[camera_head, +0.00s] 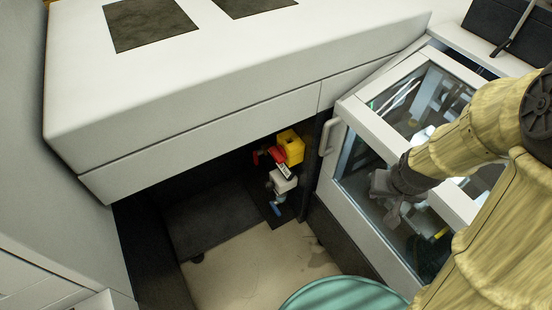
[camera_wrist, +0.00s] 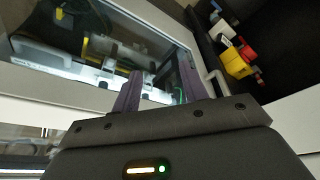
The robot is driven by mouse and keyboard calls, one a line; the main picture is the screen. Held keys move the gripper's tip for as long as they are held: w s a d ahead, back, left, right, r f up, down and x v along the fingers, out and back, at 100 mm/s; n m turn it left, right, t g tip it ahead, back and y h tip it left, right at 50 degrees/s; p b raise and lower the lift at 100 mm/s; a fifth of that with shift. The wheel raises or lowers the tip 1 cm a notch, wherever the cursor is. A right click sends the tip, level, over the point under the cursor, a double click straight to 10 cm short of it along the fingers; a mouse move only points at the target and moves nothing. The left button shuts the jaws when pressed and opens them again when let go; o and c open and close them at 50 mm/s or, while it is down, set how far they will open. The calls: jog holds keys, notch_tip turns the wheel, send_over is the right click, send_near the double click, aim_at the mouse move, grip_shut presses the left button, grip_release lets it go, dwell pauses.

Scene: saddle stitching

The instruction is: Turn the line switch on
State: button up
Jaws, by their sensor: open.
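A yellow box with a red handle, which looks like the line switch (camera_head: 291,146), is in the recess under the white machine body, left of the glazed door. It also shows at the upper right of the wrist view, where the yellow box (camera_wrist: 236,65) has the red part (camera_wrist: 249,52) beside it. I cannot tell the switch position. My gripper (camera_head: 393,213) is in front of the glazed door, to the right of the switch and apart from it. In the wrist view my gripper (camera_wrist: 160,80) has its two fingers spread with nothing between them.
The white-framed glazed door (camera_head: 362,157) with its handle (camera_head: 327,137) stands between my gripper and the recess. A grey-white fitting (camera_head: 283,181) with a blue lever (camera_head: 276,209) is below the yellow box. A teal round object (camera_head: 345,294) stands at the bottom. Bare floor (camera_head: 245,265) shows before the recess.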

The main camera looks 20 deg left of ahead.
aim_at(276, 156)
jog(key=w+a+f+n+t+h+b, duration=0.1)
jog(key=w+a+f+n+t+b, duration=0.4)
jog(key=f, duration=0.7)
jog(key=w+a+f+n+t+b, duration=0.2)
jog(key=w+a+f+n+b, duration=0.4)
jog(key=f, duration=0.7)
jog(key=s+a+f+n+t+y+b, duration=0.1)
jog(key=a+n+y, duration=0.3)
jog(key=a, duration=0.4)
jog(key=s+a+f+n+t+y+b, duration=0.1)
jog(key=a+f+n+t+y+b, duration=0.1)
jog(key=a+n+t+y+b, duration=0.2)
jog(key=a+n+y, duration=0.1)
jog(key=a+n, duration=0.2)
jog(key=a, duration=0.2)
jog(key=shift+a+f, duration=0.25)
jog(key=shift+f, duration=0.1)
jog(key=x, duration=1.1)
jog(key=b+x, duration=0.1)
jog(key=x, duration=0.5)
jog(key=shift+w+r, duration=0.2)
jog(key=shift+r, duration=0.1)
jog(key=shift+c, duration=0.2)
grip_shut()
